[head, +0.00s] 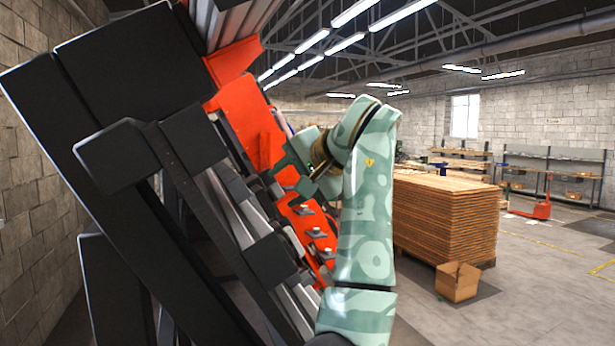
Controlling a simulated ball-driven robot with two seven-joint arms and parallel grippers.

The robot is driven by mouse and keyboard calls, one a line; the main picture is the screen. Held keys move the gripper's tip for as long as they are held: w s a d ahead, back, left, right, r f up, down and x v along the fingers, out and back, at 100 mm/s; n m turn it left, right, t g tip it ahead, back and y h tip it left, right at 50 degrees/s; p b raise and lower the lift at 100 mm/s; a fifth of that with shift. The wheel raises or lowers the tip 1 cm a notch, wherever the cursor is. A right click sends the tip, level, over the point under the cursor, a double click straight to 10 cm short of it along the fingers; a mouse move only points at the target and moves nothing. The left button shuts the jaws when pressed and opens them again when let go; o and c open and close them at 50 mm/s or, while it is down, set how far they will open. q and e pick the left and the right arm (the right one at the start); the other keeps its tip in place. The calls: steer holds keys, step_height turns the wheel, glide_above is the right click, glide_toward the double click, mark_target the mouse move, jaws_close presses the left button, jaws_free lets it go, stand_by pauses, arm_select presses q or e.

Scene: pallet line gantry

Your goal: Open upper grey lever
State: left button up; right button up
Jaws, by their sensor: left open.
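An orange panel (258,125) runs diagonally down the dark machine frame. Several small grey lever-like parts with pale tops (317,233) sit on its lower part, below my gripper. I cannot tell which one is the upper grey lever; it may be hidden behind my gripper. My left gripper (276,180) is open, in front of the orange panel, its fingers pointing left towards the machine. Whether it touches anything is unclear. My pale green arm covers the panel's right side. My right gripper is not in view.
Thick dark beams (125,70) of the machine fill the left side, close to my arm. On the right stand a stack of wooden boards (445,220) and an open cardboard box (457,282). An orange pallet truck (541,208) and shelves are farther back. The floor at right is mostly clear.

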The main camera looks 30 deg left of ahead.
arm_select(q)
steer(key=b+v, duration=0.1)
steer(key=v, duration=0.8)
steer(key=shift+d+b, duration=0.3)
steer(key=shift+b, duration=0.1)
steer(key=shift+r, duration=0.1)
